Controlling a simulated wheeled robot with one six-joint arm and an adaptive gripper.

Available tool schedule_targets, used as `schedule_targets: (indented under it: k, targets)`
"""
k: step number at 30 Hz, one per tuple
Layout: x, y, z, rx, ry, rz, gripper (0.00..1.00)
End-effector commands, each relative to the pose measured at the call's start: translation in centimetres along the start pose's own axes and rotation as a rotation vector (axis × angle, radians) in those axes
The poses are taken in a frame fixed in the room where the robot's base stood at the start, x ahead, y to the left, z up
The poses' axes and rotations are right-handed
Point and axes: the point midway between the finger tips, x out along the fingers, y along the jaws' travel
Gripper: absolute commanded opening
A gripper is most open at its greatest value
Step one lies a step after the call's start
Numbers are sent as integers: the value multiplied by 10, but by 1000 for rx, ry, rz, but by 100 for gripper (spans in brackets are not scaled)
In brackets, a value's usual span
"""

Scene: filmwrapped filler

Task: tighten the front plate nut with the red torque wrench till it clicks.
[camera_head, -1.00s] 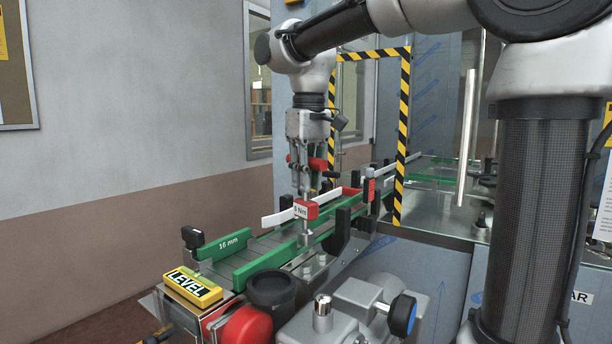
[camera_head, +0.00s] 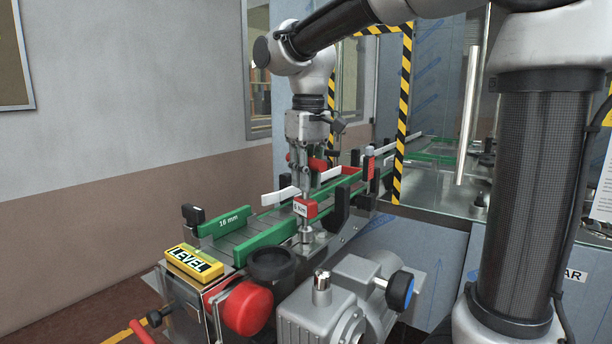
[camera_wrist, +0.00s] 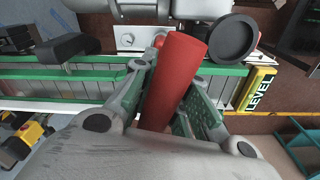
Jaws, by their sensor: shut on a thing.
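My gripper (camera_head: 304,184) is shut on the red torque wrench (camera_wrist: 175,75), which hangs upright from it over the near side of the conveyor. In the head view, the wrench's red block (camera_head: 313,208) has a white label that seems to read 6 Nm. A grey metal socket end (camera_head: 306,234) shows below the block, close to the conveyor's side plate. Bolt heads or nuts sit on a light plate (camera_wrist: 127,40) in the wrist view. The wrench hides part of that plate, and I cannot tell whether its tip touches a nut.
Green guide rails (camera_head: 226,223) run along the conveyor. A yellow LEVEL block (camera_head: 194,262) sits at its near end, beside a dark round cup (camera_head: 271,264) and a red knob (camera_head: 248,307). A grey motor (camera_head: 325,315) stands close in front. A striped frame (camera_head: 404,100) surrounds the machine opening behind.

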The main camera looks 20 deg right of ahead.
Motion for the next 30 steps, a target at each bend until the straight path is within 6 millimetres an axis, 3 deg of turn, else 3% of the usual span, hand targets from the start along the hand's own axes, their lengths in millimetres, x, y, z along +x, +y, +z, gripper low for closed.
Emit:
schedule_targets:
  k: [14, 30]
  targets:
    - [0, 0, 0, 0, 1, 0, 0]
    - [16, 0, 0, 0, 1, 0, 0]
